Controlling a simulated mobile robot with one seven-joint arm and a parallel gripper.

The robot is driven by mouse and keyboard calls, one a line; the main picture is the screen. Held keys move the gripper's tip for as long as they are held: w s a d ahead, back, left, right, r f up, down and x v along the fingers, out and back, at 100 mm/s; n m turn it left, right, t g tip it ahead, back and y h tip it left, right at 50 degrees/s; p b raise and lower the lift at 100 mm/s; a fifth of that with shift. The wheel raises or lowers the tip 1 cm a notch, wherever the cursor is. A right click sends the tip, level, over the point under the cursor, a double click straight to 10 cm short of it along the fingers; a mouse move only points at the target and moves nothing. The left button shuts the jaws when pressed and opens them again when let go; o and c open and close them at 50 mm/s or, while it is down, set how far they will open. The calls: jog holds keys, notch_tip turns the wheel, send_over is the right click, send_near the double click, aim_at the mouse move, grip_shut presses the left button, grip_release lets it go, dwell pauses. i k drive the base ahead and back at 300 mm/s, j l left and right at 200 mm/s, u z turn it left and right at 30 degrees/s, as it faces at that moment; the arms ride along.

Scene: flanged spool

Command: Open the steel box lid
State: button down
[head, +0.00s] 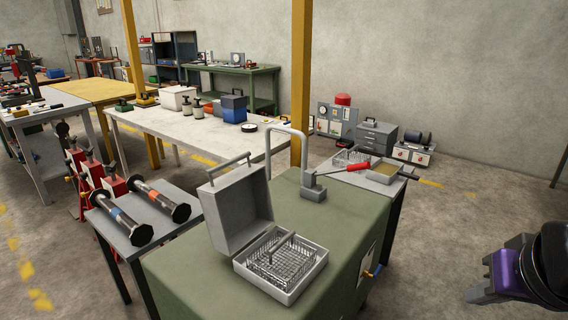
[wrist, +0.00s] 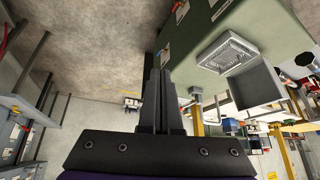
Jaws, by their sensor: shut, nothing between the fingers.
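The steel box (head: 283,292) stands on the green cabinet top, with a wire basket (head: 282,258) inside it. Its deep grey lid (head: 234,210) stands open, tilted up at the box's left rear edge, with a handle on its outer side. The wrist view also shows the open box (wrist: 228,68) and the lid (wrist: 258,87), upside down. My gripper (wrist: 160,74) is shut and empty, with its two dark fingers together. It is apart from the box and lid, off to the right of the cabinet in the head view.
A side table with two dark spools (head: 155,200) is at left. A yellow post (head: 301,80) rises behind. Floor at right is clear.

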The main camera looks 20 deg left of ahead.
aim_at(237, 205)
jog(key=k+j, duration=0.85)
jog(key=j, duration=0.3)
jog(key=k+j, duration=0.1)
jog(key=j, duration=0.3)
jog(key=k+j, duration=0.1)
jog(key=j, duration=1.15)
jog(key=i+j, duration=0.15)
jog(key=j, duration=0.25)
jog(key=i+j, duration=0.15)
jog(key=j, duration=0.3)
jog(key=u, duration=0.05)
